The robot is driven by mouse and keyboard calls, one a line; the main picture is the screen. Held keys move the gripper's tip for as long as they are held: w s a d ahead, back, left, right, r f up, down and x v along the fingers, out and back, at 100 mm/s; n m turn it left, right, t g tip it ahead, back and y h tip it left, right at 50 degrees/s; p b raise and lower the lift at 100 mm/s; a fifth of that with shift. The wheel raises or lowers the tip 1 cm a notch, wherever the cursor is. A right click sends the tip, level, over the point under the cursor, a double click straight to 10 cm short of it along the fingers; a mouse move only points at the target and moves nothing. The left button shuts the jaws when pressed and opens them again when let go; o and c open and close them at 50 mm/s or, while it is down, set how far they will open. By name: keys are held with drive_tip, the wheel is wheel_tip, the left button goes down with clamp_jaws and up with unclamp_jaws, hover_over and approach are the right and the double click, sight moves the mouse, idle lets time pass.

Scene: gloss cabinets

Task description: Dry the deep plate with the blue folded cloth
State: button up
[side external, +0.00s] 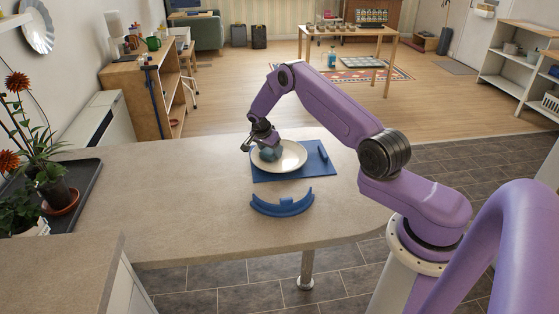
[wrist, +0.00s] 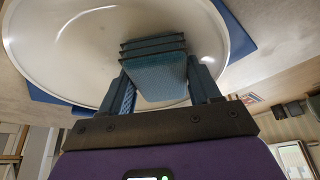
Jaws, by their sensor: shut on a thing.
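The deep plate (side external: 293,158) is white and round and rests on the counter over a blue mat. It fills the upper part of the wrist view (wrist: 60,50). The blue folded cloth (wrist: 157,77) shows several stacked layers and sits between my fingers. In the side view the cloth (side external: 270,154) is small and over the left part of the plate. My gripper (wrist: 165,85) is shut on the cloth and reaches down over the plate. The cloth appears at the plate's inner surface, but I cannot tell for sure whether it touches.
The blue mat (side external: 318,172) has an upright blue piece at its right. A curved blue object (side external: 282,204) lies nearer on the counter (side external: 190,190). Potted plants stand on a dark tray (side external: 85,200) at the left. The counter left of the plate is clear.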

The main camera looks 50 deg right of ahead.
sight(290, 162)
drive_tip(key=shift+s+d, duration=0.1)
drive_tip(key=shift+s, duration=3.9)
drive_tip(key=shift+w+r, duration=0.25)
drive_tip(key=shift+w, duration=0.8)
drive_tip(key=shift+w+r, duration=0.25)
drive_tip(key=shift+w, duration=0.75)
wheel_tip(290, 162, up, 8)
drive_tip(key=shift+r, duration=0.15)
